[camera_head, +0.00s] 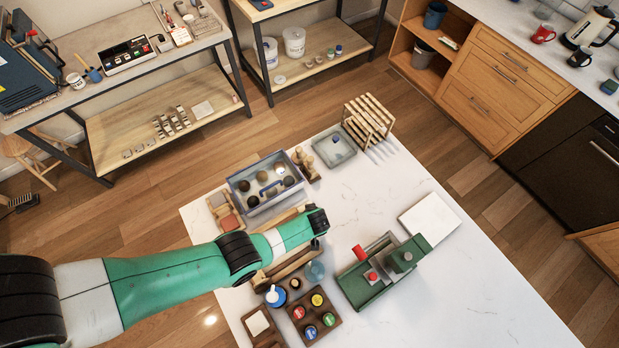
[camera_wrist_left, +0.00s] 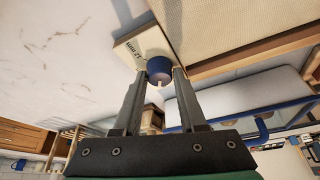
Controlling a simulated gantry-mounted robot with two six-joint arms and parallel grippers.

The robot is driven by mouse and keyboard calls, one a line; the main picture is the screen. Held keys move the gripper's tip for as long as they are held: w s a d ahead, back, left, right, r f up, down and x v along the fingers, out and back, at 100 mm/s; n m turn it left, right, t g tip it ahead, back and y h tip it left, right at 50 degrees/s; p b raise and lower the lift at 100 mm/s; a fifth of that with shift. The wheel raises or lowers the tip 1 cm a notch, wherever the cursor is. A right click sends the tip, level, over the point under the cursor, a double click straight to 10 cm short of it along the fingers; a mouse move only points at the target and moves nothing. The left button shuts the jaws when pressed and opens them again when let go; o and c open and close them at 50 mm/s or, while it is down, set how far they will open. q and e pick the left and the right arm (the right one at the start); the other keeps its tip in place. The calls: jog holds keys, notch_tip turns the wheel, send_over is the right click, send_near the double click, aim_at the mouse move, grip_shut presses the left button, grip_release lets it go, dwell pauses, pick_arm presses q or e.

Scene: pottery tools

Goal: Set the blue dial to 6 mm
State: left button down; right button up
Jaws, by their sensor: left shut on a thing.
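The blue dial (camera_wrist_left: 160,68) is in the left wrist view, mounted on a pale plate (camera_wrist_left: 133,46). A small light pointer shows at its lower edge in the picture. The plate carries upside-down dark lettering that seems to read "12 mm"; the other marks are hidden or out of view. My left gripper (camera_wrist_left: 161,76) is shut on the dial, one finger on each side. In the head view my left arm reaches over the table, and its wrist (camera_head: 318,219) hides the dial. My right gripper is not in view.
On the white table (camera_head: 460,290) stand a tool-filled grey-blue tray (camera_head: 240,186), a green machine with a red handle (camera_head: 360,285), a paint-jar rack (camera_head: 325,332) and a wooden rack (camera_head: 370,122). A white slab (camera_head: 430,220) lies at right. The table's front right is clear.

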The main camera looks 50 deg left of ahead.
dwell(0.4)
pick_arm(q)
jog(key=shift+c, duration=2.3)
grip_release()
